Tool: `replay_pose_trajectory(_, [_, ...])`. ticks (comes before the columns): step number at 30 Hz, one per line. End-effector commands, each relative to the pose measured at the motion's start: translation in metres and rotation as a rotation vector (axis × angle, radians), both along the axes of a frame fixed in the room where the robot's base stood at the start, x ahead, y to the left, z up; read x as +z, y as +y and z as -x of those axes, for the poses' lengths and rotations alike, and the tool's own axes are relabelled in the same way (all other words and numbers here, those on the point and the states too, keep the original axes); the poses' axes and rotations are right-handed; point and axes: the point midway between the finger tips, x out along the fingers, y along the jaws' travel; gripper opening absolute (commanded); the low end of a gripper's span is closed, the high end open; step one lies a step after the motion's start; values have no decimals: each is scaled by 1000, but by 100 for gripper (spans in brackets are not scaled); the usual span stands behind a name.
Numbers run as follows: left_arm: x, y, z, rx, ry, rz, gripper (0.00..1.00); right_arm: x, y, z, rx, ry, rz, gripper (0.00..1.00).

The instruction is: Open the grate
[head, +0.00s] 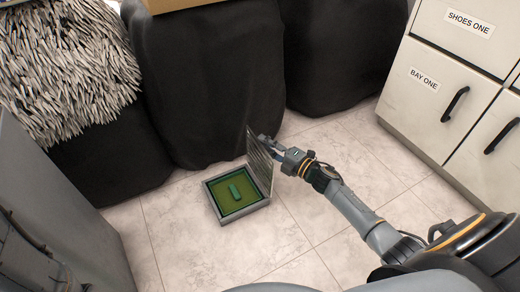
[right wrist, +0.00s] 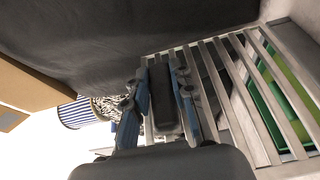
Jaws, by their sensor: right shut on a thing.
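The grate (head: 260,163) is a grey slatted panel standing tilted up along the right edge of a square grey-rimmed floor box (head: 243,212). The box is open on top, and its green inside with a green block (head: 236,190) shows. My right gripper (head: 264,141) is at the grate's upper edge, shut on it. In the right wrist view the grate's slats (right wrist: 235,85) run beside and behind the fingers of my right gripper (right wrist: 160,95). Green (right wrist: 285,95) shows between the slats. The exact grip point is partly hidden. My left gripper is not in view.
Large black covered shapes (head: 210,80) stand close behind the box. A white cabinet (head: 440,90) with black handles is at the right. A grey panel (head: 60,215) stands at the left. Tiled floor (head: 300,215) is clear in front and to the right.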

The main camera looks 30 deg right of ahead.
Motion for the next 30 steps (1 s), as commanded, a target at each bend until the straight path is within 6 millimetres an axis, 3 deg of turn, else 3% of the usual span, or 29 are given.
replay_pose_trajectory(19, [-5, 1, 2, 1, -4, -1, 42, 0, -10, -2, -7, 0, -48, 0])
replay_pose_trajectory(20, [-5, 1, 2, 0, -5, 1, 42, 0, -10, -2, -7, 0, -48, 28])
replay_pose_trajectory(23, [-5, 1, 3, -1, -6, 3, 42, -1, -9, -2, -6, 1, -48, 47])
replay_pose_trajectory(30, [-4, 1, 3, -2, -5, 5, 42, -1, -8, -1, -3, 2, -48, 47])
